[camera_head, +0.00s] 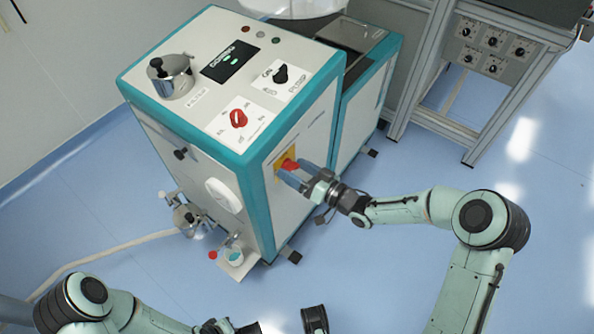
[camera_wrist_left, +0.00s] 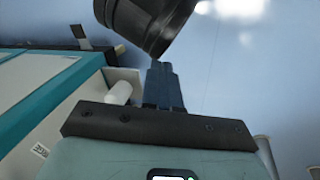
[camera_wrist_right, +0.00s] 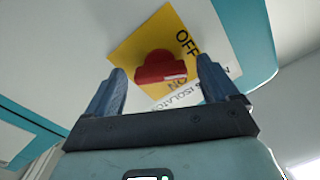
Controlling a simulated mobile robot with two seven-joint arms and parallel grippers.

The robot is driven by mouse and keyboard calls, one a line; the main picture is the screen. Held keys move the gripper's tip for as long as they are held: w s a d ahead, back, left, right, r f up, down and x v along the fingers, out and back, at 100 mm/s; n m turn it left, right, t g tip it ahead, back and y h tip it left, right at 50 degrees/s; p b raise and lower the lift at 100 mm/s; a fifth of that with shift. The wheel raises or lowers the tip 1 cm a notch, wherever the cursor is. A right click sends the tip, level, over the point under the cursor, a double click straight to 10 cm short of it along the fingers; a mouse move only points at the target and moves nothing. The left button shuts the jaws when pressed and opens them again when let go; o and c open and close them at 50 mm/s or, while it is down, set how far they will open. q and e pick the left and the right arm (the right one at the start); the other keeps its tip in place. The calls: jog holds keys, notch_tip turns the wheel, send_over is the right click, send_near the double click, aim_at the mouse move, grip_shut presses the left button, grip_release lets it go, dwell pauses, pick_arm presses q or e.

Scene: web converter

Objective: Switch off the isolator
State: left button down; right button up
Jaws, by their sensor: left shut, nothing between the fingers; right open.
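The isolator is a red rotary handle (camera_wrist_right: 160,67) on a yellow plate (camera_wrist_right: 135,48) with "OFF", "ON" and "ISOLATOR" lettering, on the machine's side panel. In the head view the red handle (camera_head: 289,164) shows at the fingertips of my right gripper (camera_head: 287,172). In the right wrist view my right gripper (camera_wrist_right: 160,88) is open, with one finger on either side of the handle; I cannot tell whether they touch it. My left gripper (camera_wrist_left: 163,72) is shut and empty, low in front of the machine; in the head view its fingers are hard to make out.
The white and teal web converter (camera_head: 190,125) has another red knob (camera_head: 238,118), a black knob (camera_head: 281,75) and a metal pot (camera_head: 170,76) on top. A bench with a control panel (camera_head: 493,42) stands at the upper right. The blue floor (camera_head: 400,260) around my right arm is clear.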

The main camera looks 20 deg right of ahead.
jog(key=c, duration=1.1)
jog(key=shift+o, duration=0.2)
jog(key=n+b, duration=0.1)
jog(key=n, duration=0.3)
jog(key=shift+f+b, duration=0.1)
jog(key=shift+b, duration=0.25)
jog(key=shift+n, duration=0.9)
pick_arm(q)
jog(key=shift+t, duration=0.6)
jog(key=w, duration=0.1)
jog(key=w+a+f, duration=0.1)
jog(key=w+f, duration=0.1)
jog(key=shift+w+a+f, duration=0.1)
jog(key=shift+w+a, duration=0.1)
jog(key=shift+a, duration=0.15)
pick_arm(e)
jog(key=o, duration=1.1)
jog(key=shift+c, duration=0.2)
pick_arm(q)
jog(key=shift+y, duration=0.3)
